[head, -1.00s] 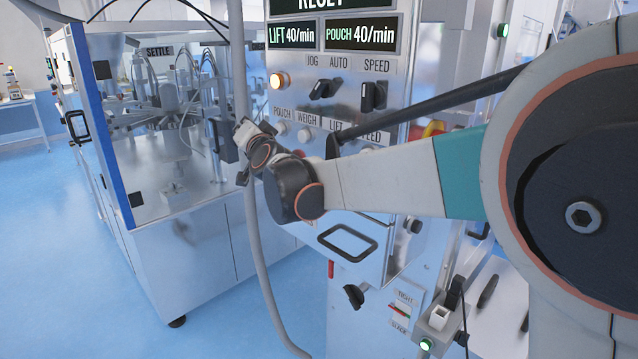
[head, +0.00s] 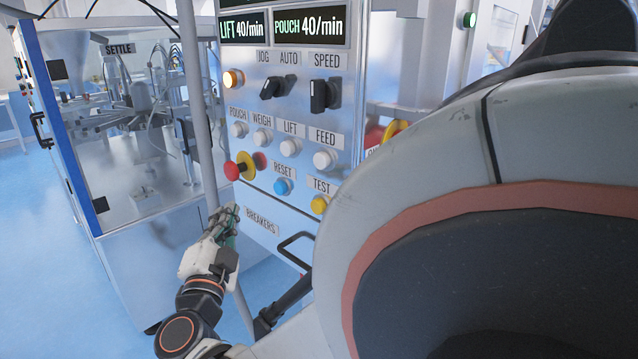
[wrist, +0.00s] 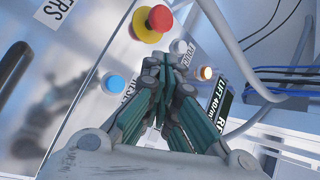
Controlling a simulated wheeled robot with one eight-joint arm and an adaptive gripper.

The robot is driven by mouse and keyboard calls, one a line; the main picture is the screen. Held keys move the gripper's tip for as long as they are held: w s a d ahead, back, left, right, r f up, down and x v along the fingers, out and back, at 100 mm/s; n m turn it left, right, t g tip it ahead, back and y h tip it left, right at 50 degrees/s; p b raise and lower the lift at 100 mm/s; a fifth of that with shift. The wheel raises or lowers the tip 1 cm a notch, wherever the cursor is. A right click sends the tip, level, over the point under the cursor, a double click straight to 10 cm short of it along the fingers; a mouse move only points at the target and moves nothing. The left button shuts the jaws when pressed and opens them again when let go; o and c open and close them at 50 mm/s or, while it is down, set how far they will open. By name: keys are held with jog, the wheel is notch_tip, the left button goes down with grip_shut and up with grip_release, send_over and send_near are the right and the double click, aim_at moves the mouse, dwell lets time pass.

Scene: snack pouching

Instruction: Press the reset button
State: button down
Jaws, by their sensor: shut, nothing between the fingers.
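The blue reset button (head: 283,186) sits on the metal control panel under its RESET label (head: 283,170). It also shows in the wrist view (wrist: 113,84), left of the fingers, with its label partly hidden. My gripper (head: 230,222) is shut and empty. In the head view it is low and to the left of the blue button, near the panel's left edge by the BREAKERS label. In the wrist view its closed fingers (wrist: 172,95) stand apart from the blue button in the picture; I cannot tell the gap to the panel.
A red emergency stop with a yellow collar (head: 245,167) sits just left of the reset button. A yellow TEST button (head: 320,205) and several white buttons are nearby. A grey vertical pipe (head: 197,110) runs beside the panel's left edge. A black handle (head: 297,249) sits below.

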aim_at(280, 188)
dwell(0.3)
jog(key=w+d, duration=0.5)
jog(key=w, duration=0.1)
jog(key=shift+w+d, duration=0.3)
jog(key=shift+w, duration=0.05)
jog(key=shift+w+d, duration=0.1)
dwell(1.4)
jog(key=shift+w+d, duration=0.2)
jog(key=shift+w+d+r, duration=0.1)
jog(key=shift+w+d, duration=0.2)
jog(key=shift+w, duration=0.1)
dwell(1.0)
dwell(0.3)
jog(key=shift+s+a, duration=0.55)
jog(key=shift+s, duration=0.15)
